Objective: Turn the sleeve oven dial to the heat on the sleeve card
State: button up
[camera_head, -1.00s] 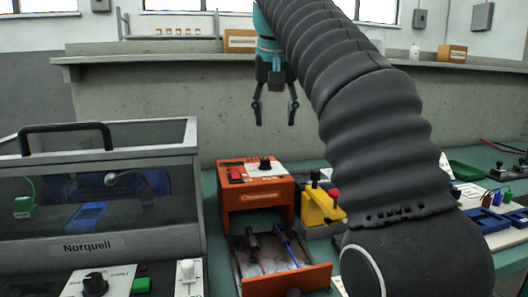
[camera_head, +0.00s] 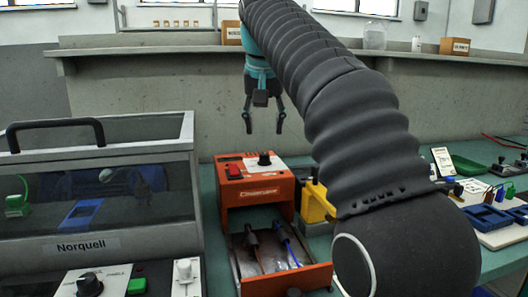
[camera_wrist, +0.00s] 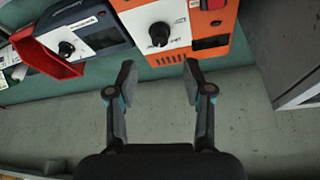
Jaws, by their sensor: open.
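The orange oven (camera_head: 252,188) stands on the green bench in the middle of the head view, with a black dial (camera_head: 265,158) and a red switch on its top panel. In the wrist view the oven (camera_wrist: 172,55) is at the top, its dial (camera_wrist: 159,33) on a white panel; the scale is too small to read. My gripper (camera_head: 263,130) is open and empty, above and apart from the oven. Its fingers (camera_wrist: 160,76) point towards the dial side in the wrist view. A small white card (camera_head: 442,160) stands at right; its text is unreadable.
The Norquell cabinet (camera_head: 80,246) is at left. A yellow block (camera_head: 316,203) is right of the oven. A dark box with a dial (camera_wrist: 96,28) and a red tray (camera_wrist: 45,57) show in the wrist view.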

aim_at(264, 154)
jog(key=x, duration=0.8)
jog(key=shift+f, duration=0.1)
grip_shut()
